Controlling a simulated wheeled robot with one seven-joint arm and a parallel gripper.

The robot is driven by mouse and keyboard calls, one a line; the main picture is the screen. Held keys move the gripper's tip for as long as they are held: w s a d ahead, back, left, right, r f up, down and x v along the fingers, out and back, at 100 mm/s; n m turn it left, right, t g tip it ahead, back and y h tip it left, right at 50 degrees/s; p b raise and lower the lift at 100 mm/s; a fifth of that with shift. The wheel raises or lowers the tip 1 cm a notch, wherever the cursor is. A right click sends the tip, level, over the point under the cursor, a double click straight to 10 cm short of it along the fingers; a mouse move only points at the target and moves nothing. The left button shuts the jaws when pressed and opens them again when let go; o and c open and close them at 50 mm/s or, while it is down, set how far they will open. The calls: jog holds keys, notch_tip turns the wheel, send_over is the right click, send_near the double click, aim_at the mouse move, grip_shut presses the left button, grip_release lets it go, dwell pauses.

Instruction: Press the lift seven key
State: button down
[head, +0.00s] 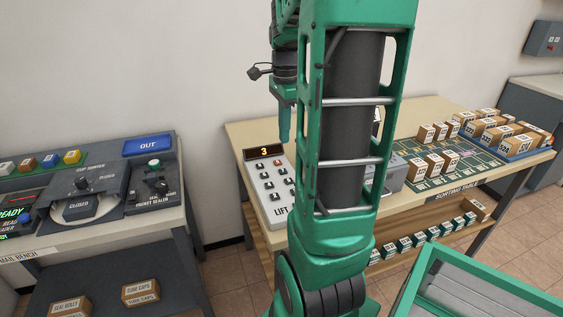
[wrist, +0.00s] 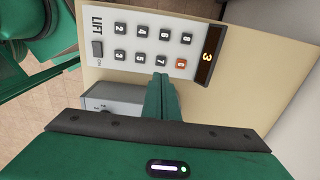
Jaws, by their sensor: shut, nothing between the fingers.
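The lift key panel (head: 273,187) stands at the left end of the sorting table, with an amber display reading 3. In the wrist view the panel (wrist: 146,44) shows turned sideways, with two rows of dark keys and the display (wrist: 207,55) at right. One key at the display end is orange (wrist: 181,63). My gripper (head: 284,138) is shut, empty and pointing down, above the panel's display end. In the wrist view its fingertips (wrist: 161,78) appear beside the orange key's row, apparently not touching.
A grey box (wrist: 106,101) stands beside the panel. Small cartons (head: 437,162) sit on a green sorting mat farther right. A mail bench (head: 100,220) stands at left, across a gap. A green-rimmed tray (head: 420,276) is at front right.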

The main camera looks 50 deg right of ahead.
aim_at(284, 171)
notch_tip(284, 171, down, 10)
jog(key=shift+f, duration=0.15)
dwell(0.4)
jog(key=shift+s+f, duration=0.1)
jog(key=shift+f, duration=0.65)
jog(key=shift+s+a+f, duration=0.1)
jog(key=shift+s+f, duration=0.1)
jog(key=shift+r, duration=0.15)
jog(key=shift+w+r, duration=0.2)
jog(key=shift+r, duration=0.05)
notch_tip(284, 171, up, 14)
jog(key=shift+w, duration=0.2)
dwell(0.4)
